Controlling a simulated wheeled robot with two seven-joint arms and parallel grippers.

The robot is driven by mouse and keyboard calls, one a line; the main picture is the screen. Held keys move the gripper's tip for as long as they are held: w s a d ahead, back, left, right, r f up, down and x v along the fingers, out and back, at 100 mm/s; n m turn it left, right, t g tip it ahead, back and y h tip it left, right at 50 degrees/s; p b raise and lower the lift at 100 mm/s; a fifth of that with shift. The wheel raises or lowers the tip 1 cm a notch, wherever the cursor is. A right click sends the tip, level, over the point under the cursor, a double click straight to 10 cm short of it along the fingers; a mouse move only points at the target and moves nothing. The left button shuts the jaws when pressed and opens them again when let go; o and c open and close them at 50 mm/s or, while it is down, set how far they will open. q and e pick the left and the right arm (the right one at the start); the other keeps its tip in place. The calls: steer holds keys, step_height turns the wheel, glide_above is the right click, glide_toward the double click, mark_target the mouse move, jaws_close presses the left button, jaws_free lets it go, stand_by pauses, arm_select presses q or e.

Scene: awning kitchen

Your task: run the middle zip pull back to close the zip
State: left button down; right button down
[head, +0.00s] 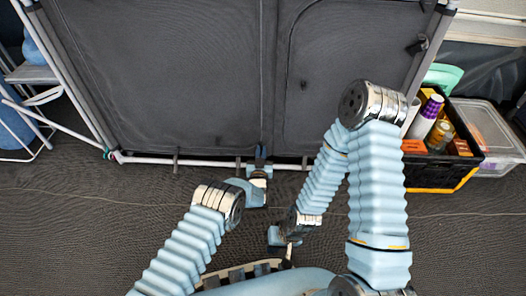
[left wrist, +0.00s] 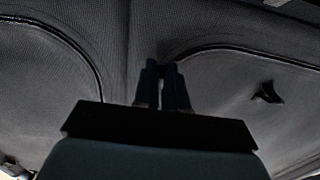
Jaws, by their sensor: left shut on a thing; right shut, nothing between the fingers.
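A dark grey fabric panel (head: 180,75) hangs in a pale frame, with a vertical middle zip line (head: 262,70) running down it. My left gripper (head: 262,152) is at the lower end of this line, by the panel's bottom edge. In the left wrist view its two fingers (left wrist: 162,68) are close together over the strip between two curved seams. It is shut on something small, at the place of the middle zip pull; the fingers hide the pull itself. My right gripper (head: 288,256) is shut and empty, low and near my body, away from the panel.
A small dark tab (head: 303,84) sits on the right part of the panel; a dark tab also shows in the left wrist view (left wrist: 266,93). A black crate of bottles (head: 440,172) and a clear lidded box (head: 490,135) stand at right. Dark floor (head: 80,220) at left is clear.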

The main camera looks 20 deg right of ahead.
arm_select(q)
steer(key=c, duration=1.4)
jaws_free()
steer(key=shift+w+r, duration=0.2)
steer(key=shift+r, duration=0.1)
steer(key=shift+o, duration=1.1)
steer(key=shift+s+f, duration=0.1)
steer(key=p+v, duration=0.3)
steer(key=v, duration=1)
steer(key=shift+s+p, duration=0.35)
steer(key=shift+p, duration=0.05)
steer(key=shift+a, duration=0.1)
